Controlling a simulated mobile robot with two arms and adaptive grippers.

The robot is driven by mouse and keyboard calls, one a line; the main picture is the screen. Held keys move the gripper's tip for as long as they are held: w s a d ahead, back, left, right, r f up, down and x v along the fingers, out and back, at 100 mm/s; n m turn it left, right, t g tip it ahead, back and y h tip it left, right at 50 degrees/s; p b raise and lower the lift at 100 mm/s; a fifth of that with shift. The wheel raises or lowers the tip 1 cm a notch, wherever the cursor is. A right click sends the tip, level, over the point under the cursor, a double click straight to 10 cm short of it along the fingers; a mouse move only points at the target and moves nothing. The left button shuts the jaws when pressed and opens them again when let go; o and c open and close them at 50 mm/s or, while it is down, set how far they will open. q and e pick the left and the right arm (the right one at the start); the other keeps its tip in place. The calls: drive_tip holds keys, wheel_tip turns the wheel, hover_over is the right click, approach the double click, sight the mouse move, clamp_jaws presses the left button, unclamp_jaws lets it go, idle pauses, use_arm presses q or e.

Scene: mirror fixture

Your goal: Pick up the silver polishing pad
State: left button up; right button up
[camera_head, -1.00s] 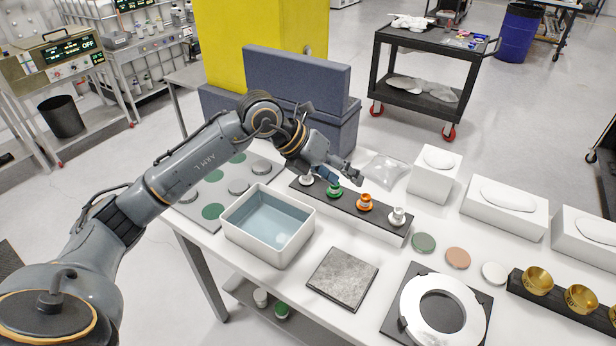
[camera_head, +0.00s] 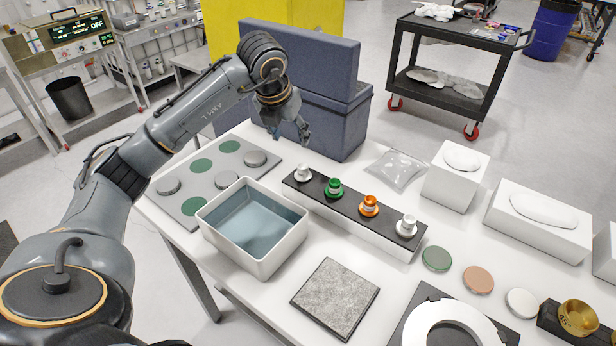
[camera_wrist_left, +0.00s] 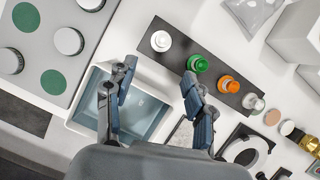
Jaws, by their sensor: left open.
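A round pale silver pad (camera_head: 522,303) lies flat on the table at the right, in a row with a green pad (camera_head: 437,258) and a copper pad (camera_head: 478,279). Silver-topped discs (camera_head: 168,185) also sit on a grey board at the left; I cannot tell for certain which one the task names. My left gripper (camera_head: 290,138) is raised above the back of the table, between that board and the black rack, far from the pale pad. In the left wrist view it (camera_wrist_left: 158,72) is open and empty. My right gripper is not in view.
A white tub (camera_head: 285,250) of bluish liquid stands in front. The black rack (camera_head: 385,193) holds white, green and orange knobs. A grey stone tile (camera_head: 335,297), a ring fixture (camera_head: 450,325), gold cups (camera_head: 578,318) and white boxes (camera_head: 540,215) take up the right side.

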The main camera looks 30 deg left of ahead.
use_arm(q)
drive_tip(key=x, duration=0.3)
drive_tip(key=p, duration=0.2)
hover_over(303, 168)
drive_tip(key=s, duration=0.2)
wheel_tip(303, 168, down, 7)
drive_tip(key=shift+d+r, duration=0.1)
drive_tip(key=shift+d, duration=0.05)
drive_tip(key=shift+f, duration=0.3)
drive_tip(key=p+x, duration=0.2)
drive_tip(key=x, duration=0.1)
drive_tip(key=shift+d+f, duration=0.1)
drive_tip(key=shift+f, duration=0.2)
drive_tip(key=shift+w+f, duration=0.25)
drive_tip(key=shift+f, duration=0.25)
drive_tip(key=shift+r, duration=0.1)
drive_tip(key=c, duration=0.8)
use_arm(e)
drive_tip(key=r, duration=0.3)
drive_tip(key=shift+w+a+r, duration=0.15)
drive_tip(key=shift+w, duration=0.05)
use_arm(q)
drive_tip(key=shift+c, duration=0.2)
